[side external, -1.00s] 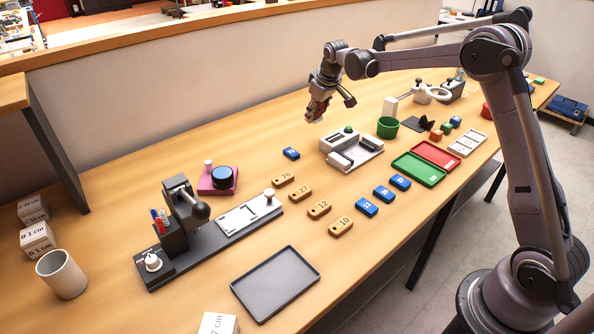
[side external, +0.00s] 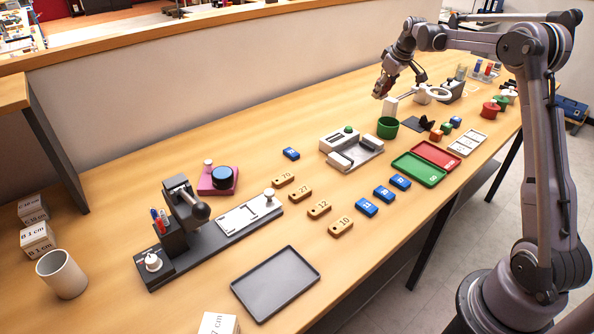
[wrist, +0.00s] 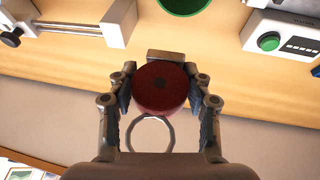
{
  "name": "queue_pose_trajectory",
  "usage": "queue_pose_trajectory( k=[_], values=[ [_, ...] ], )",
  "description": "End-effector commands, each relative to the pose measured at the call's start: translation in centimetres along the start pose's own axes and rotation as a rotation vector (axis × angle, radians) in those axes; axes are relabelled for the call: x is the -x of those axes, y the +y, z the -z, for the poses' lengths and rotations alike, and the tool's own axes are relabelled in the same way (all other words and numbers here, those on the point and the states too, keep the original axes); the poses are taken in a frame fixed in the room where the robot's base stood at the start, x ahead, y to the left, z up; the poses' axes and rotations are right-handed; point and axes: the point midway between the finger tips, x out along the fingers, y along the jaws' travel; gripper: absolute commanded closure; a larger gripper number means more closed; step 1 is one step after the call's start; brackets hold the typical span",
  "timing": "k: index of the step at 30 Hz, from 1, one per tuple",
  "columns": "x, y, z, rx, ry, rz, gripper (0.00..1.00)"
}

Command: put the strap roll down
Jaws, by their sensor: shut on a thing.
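A green cup (side external: 387,127) stands just in front of my gripper. A grey-white device with a green button (side external: 350,148) is to the left. Bare table lies behind it.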

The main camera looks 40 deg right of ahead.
Motion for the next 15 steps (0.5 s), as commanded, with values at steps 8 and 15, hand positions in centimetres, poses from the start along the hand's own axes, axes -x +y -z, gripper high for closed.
queue_pose_trajectory(
  k=[8, 15],
  values=[
    [-1.6, 0.5, 0.4, -0.007, 0.000, 0.000, 0.84],
    [-5.2, -2.7, 3.2, -0.006, 0.000, 0.000, 0.84]
  ],
)
